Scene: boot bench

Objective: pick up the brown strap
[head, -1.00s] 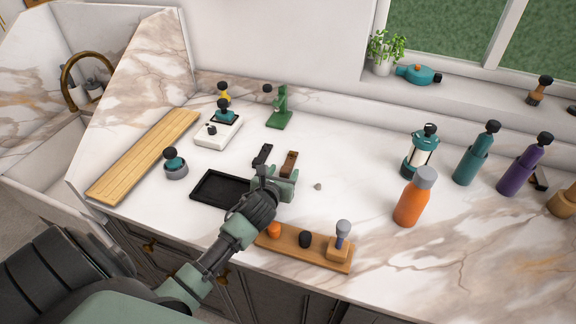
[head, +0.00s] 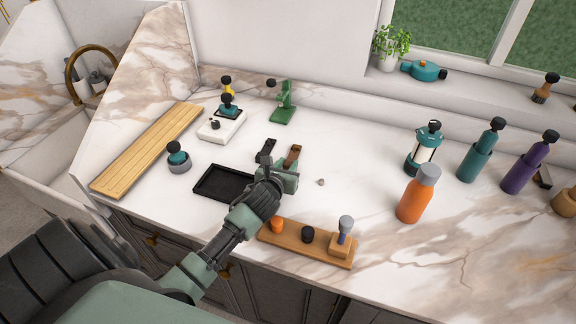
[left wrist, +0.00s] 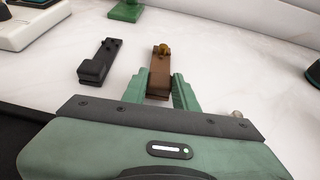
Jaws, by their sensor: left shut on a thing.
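The brown strap (head: 293,155) lies lengthwise away from me on the marble counter, just beyond my left gripper (head: 284,173). The gripper's green fingers are shut on its near end. In the left wrist view the strap (left wrist: 160,65), with a brass-coloured stud at its far end, sits between the two fingertips (left wrist: 159,88). I cannot tell whether it is clear of the counter. The near end is partly hidden by the fingers. My right gripper is out of view.
A black strap-like piece (head: 266,151) lies just left of the brown strap. A black tray (head: 222,184) is left of the gripper. A wooden holder (head: 290,240) with small items stands in front. An orange bottle (head: 416,197) stands right; the counter between is mostly clear.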

